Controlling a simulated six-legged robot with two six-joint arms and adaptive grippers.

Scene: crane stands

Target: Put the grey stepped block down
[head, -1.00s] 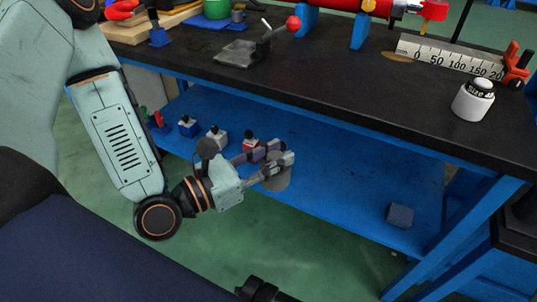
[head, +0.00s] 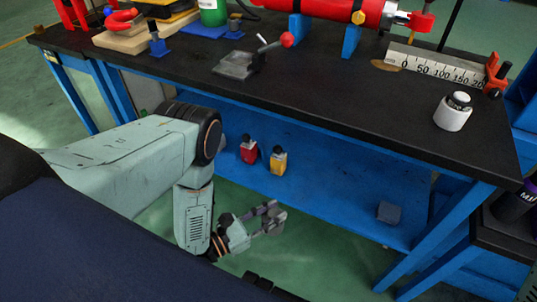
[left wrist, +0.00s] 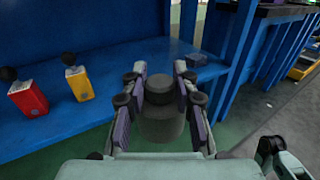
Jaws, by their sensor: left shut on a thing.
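My left gripper (head: 267,216) is shut on the grey stepped block (head: 277,221). In the head view they show in front of the lower shelf's front edge, against the green floor. In the left wrist view the block (left wrist: 161,112) is dark grey and round, with a narrower top step, between the two purple-padded fingers (left wrist: 162,92). It looks roughly upright, and its underside is hidden. The blue lower shelf (head: 330,200) lies beyond the gripper.
A red container (head: 248,152) and a yellow container (head: 279,162) stand on the lower shelf. A blue-grey block (head: 389,212) sits near its right end. The shelf between is clear. The black tabletop (head: 340,100) overhangs it, and a blue leg (head: 440,235) stands at right.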

